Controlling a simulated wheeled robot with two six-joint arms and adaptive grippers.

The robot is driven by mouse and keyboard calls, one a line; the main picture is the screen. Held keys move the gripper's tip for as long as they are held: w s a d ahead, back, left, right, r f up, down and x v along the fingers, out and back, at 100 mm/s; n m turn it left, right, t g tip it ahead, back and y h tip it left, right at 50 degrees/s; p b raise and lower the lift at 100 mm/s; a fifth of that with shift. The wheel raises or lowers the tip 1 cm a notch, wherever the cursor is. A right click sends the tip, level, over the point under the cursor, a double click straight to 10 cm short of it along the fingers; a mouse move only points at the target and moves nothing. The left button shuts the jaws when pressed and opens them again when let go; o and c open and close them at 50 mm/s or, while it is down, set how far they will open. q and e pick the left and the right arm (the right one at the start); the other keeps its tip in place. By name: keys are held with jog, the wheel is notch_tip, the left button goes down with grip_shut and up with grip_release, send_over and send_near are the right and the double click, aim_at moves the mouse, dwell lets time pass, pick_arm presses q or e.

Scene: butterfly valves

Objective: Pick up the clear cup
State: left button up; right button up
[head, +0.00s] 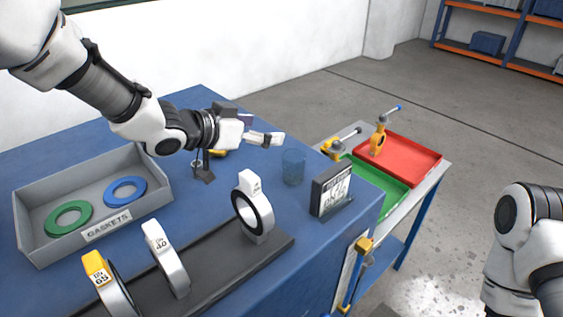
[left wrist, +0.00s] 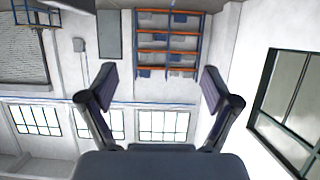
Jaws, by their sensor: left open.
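The clear cup (head: 293,167) stands upright on the blue table, left of a small black-framed sign. It looks bluish because the table shows through it. My left gripper (head: 276,139) is above the table, just up and left of the cup, and apart from it in the head view. In the left wrist view the left gripper (left wrist: 160,95) is open with nothing between its fingers. The cup does not show in that view. My right arm is at the right edge of the head view, but its gripper is out of frame.
A grey gasket tray (head: 157,181) holds a green ring and a blue ring. Several valve rings stand on a black strip (head: 190,272) in front. The framed sign (head: 331,188) is close to the cup. Green (head: 390,201) and red (head: 424,150) trays with valves are at right.

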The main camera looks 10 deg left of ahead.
pick_arm(q)
send_near(302, 155)
jog(key=s+r, duration=0.2)
jog(key=w+f, duration=0.1)
jog(key=w+f+p, duration=0.1)
jog(key=shift+w+a+f, duration=0.15)
jog(key=shift+w+a, duration=0.05)
jog(key=shift+w, duration=0.1)
jog(key=p+x, duration=0.1)
jog(key=x, duration=0.4)
jog(key=shift+s+d+p, duration=0.2)
jog(key=shift+d+p, duration=0.15)
jog(key=shift+w, duration=0.1)
jog(key=shift+a, duration=0.25)
jog(key=c, duration=0.9)
jog(key=shift+c, duration=1.1)
pick_arm(e)
jog(key=shift+s+d+r, duration=0.1)
jog(key=shift+d+r, duration=0.05)
jog(key=shift+r, duration=0.45)
jog(key=shift+s+d+r, duration=0.1)
jog(key=shift+d+r, duration=0.05)
jog(key=shift+r, duration=0.45)
